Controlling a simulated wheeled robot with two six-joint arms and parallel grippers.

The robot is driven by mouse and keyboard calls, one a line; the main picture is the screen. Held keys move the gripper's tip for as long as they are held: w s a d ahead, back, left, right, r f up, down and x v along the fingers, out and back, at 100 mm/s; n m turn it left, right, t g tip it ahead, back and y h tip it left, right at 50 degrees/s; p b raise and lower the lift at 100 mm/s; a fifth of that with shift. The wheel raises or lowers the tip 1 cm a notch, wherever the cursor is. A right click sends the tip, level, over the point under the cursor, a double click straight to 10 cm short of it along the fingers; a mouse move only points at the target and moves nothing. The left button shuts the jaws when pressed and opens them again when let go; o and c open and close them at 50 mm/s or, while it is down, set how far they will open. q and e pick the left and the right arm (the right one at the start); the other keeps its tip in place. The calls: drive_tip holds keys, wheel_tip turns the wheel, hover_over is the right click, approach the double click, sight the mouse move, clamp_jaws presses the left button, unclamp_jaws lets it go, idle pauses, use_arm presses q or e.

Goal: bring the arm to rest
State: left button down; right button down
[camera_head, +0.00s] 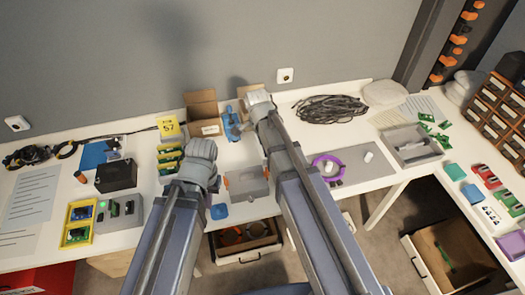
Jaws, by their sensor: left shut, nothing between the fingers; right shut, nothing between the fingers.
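My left gripper (203,150) is at the end of the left arm, over the table left of its middle, beside several yellow-and-green parts (170,158). My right gripper (259,103) is at the end of the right arm, further back near the wall, beside a blue device (231,124) and small open cartons (203,109). Both are shut with nothing held. Their fingertips are small and hard to make out from above, and their height over the table cannot be told. Both arms stretch forward from the bottom edge.
The white table (320,135) carries a black box (116,175), a coiled dark cable (332,108), a purple ring (328,168) and a grey tray (415,148). A drawer rack (500,115) stands at the right. Open boxes (452,258) are below table height.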

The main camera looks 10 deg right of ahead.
drive_tip(key=shift+a+r, duration=0.15)
drive_tip(key=shift+r, duration=0.35)
drive_tip(key=s+a+n, duration=0.4)
drive_tip(key=s+n, duration=0.4)
drive_tip(key=n, duration=0.2)
drive_tip(key=s+a+n, duration=0.5)
drive_tip(key=s+n, duration=0.2)
drive_tip(key=n, duration=0.4)
drive_tip(key=shift+s+a, duration=0.3)
drive_tip(key=shift+s, duration=0.1)
idle(0.6)
